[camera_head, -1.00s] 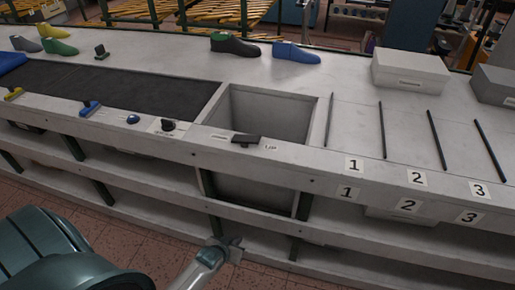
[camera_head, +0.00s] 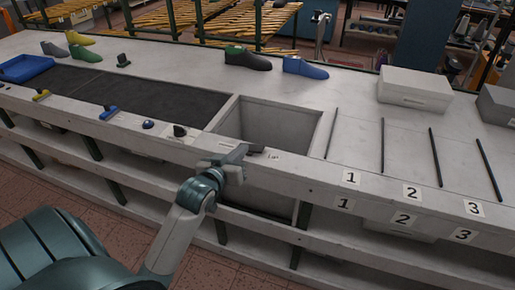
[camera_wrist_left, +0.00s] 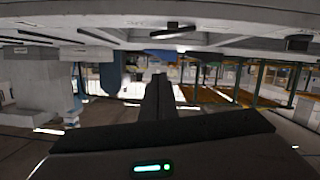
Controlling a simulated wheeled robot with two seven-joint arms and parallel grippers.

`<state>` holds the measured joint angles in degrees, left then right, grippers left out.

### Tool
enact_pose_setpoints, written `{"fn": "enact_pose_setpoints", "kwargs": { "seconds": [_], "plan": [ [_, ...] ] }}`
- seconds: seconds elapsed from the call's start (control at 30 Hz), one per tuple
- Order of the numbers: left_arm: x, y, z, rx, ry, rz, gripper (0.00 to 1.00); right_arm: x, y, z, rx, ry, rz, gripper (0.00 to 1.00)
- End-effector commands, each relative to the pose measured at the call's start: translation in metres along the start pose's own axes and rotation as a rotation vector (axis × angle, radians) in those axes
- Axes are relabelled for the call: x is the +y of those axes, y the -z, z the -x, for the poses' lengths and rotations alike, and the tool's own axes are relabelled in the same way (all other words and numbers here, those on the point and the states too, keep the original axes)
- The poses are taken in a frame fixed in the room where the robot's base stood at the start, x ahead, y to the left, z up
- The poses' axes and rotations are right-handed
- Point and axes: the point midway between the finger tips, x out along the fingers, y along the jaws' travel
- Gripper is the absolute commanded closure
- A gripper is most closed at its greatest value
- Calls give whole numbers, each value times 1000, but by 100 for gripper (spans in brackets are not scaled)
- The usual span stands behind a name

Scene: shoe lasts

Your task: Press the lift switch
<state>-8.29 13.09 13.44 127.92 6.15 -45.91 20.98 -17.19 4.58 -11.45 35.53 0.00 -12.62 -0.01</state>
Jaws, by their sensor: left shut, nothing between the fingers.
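The lift switch (camera_head: 257,150) is a dark lever on the front ledge of the bench, by the square opening, with a label beside it. In the head view my left gripper (camera_head: 240,153) is shut and empty at the left end of the switch and hides part of it; I cannot tell whether they touch. In the left wrist view, which looks upside down, the shut fingers (camera_wrist_left: 157,97) point ahead, and the dark switch (camera_wrist_left: 172,31) shows above them, apart in the picture. My right gripper is not in view.
The square lift opening (camera_head: 270,125) lies behind the switch. A dark knob (camera_head: 180,131) and a blue button (camera_head: 148,125) sit to its left on the ledge. Shoe lasts (camera_head: 247,59), a blue tray (camera_head: 27,68) and a grey box (camera_head: 414,88) stand farther back.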

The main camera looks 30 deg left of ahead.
Motion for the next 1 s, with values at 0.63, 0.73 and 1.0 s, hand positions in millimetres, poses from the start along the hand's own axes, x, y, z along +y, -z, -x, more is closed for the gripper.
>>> {"fn": "enact_pose_setpoints", "kwargs": {
  "seconds": [0.63,0.73,1.0],
  "plan": [
    [0,1,-19,-1,1,0,100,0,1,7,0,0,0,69],
    [0,2,-32,-2,2,0,100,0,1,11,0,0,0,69],
    [0,2,-75,-1,1,1,100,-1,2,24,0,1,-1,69]
  ]
}}
